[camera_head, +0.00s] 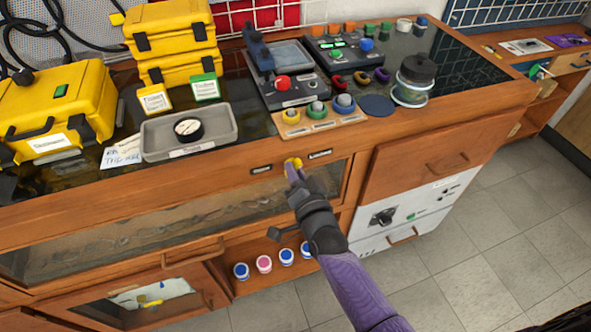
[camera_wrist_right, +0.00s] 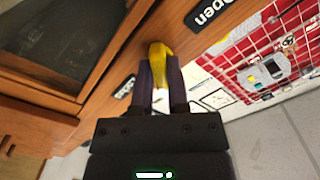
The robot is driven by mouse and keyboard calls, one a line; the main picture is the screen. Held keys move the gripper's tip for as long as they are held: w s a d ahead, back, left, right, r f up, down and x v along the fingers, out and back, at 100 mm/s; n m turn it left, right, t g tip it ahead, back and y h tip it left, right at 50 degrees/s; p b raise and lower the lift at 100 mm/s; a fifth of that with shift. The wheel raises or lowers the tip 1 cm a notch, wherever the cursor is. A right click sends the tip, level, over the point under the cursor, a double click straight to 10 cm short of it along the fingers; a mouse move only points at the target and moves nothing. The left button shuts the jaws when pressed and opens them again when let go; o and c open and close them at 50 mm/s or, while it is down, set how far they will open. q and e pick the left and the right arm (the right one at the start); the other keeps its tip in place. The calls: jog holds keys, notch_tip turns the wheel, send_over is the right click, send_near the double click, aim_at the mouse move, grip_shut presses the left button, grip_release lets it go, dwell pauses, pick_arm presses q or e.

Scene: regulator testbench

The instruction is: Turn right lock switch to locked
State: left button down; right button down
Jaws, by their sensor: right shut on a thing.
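The right lock switch is a small yellow knob (camera_head: 293,162) on the wooden front edge of the bench, between two dark labels. In the right wrist view the yellow knob (camera_wrist_right: 159,62) sits between my right gripper's fingertips (camera_wrist_right: 159,82). One label there reads "Open" (camera_wrist_right: 208,13); the other (camera_wrist_right: 124,88) is partly readable at the left. My right gripper (camera_head: 295,172) is shut on the knob, its arm coming up from the lower right in the head view. The fingers partly hide the knob. My left gripper is not in view.
Below the knob is a glass-fronted drawer (camera_head: 130,235). A grey tray (camera_head: 220,148), yellow cases (camera_head: 85,85) and a control device (camera_head: 293,88) stand on the bench top. A wooden drawer (camera_head: 415,170) is to the right. The floor in front is clear.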

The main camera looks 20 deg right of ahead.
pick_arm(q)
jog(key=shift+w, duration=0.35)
pick_arm(e)
jog(key=shift+m, duration=0.4)
jog(key=c, duration=0.7)
grip_release()
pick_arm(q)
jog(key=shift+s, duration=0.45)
pick_arm(e)
jog(key=shift+o, duration=0.4)
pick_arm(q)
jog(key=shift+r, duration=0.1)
